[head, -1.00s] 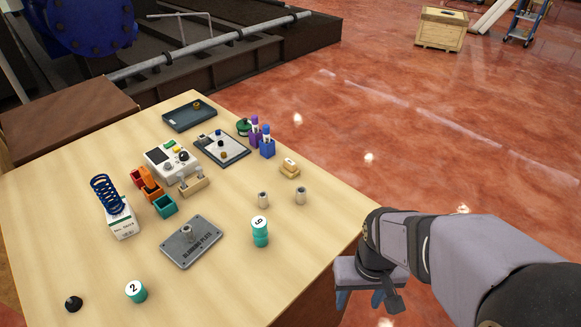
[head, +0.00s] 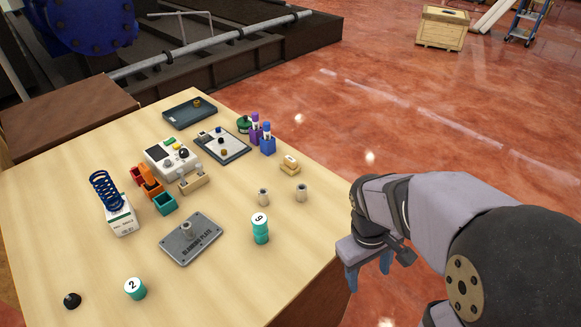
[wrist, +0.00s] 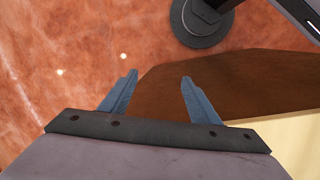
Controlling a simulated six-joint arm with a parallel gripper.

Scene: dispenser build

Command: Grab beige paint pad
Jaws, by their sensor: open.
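A small beige block (head: 290,165) with a pale round top mark lies near the table's right edge; it looks like the beige paint pad, though it is small in the picture. My gripper (head: 369,271) hangs beyond the table's right edge, in front of and to the right of this block, well apart from it. Its blue fingers are open with nothing between them. In the wrist view my gripper (wrist: 159,78) points at the floor and the brown side of the table; the beige block is not in that view.
Two small metal cylinders (head: 263,196) and a teal "9" canister (head: 261,229) stand between the gripper and the table's middle. The front right tabletop is clear.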

